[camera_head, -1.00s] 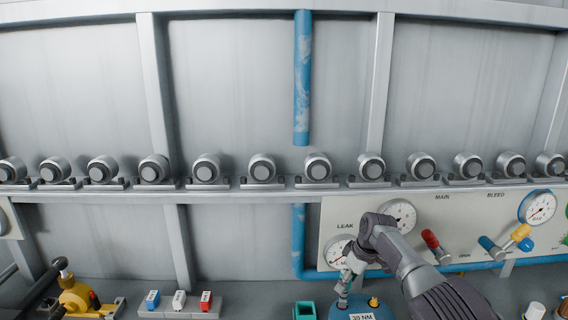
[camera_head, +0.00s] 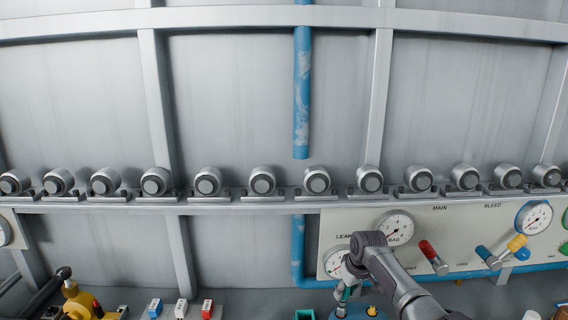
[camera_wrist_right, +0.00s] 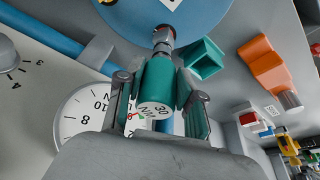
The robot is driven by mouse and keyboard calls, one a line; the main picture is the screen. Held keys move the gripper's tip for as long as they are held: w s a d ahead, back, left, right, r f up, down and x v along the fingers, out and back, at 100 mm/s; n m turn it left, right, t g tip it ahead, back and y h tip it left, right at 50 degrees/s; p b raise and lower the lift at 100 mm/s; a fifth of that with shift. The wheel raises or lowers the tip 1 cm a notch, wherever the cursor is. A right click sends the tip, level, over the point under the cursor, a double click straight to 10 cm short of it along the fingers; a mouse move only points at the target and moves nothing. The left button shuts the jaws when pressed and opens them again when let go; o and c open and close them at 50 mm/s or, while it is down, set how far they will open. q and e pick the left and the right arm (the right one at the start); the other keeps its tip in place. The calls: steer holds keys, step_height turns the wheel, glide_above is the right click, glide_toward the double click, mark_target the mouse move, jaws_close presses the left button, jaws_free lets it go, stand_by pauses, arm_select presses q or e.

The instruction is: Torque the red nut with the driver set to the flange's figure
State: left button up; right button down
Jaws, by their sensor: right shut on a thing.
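My right gripper (camera_head: 347,283) is shut on the teal driver (camera_head: 342,294) above the blue flange (camera_head: 352,313) at the bottom of the head view. In the right wrist view the fingers (camera_wrist_right: 160,100) clasp the teal driver (camera_wrist_right: 157,78), whose end face reads 30 Nm. Its metal shaft points at the blue flange (camera_wrist_right: 125,28). A dark reddish piece shows at the shaft's far end; I cannot tell if it is the red nut or the socket. A yellow nut (camera_head: 373,311) stands on the flange. My left gripper is not in view.
An open teal holder (camera_head: 305,315) stands left of the flange. The gauge panel (camera_head: 455,225), with several gauges and coloured valve handles, is behind my arm. Blue, white and red blocks (camera_head: 181,308) and a yellow machine (camera_head: 78,302) are at the lower left.

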steer(key=shift+m, duration=0.4)
steer(key=c, duration=0.7)
jaws_free()
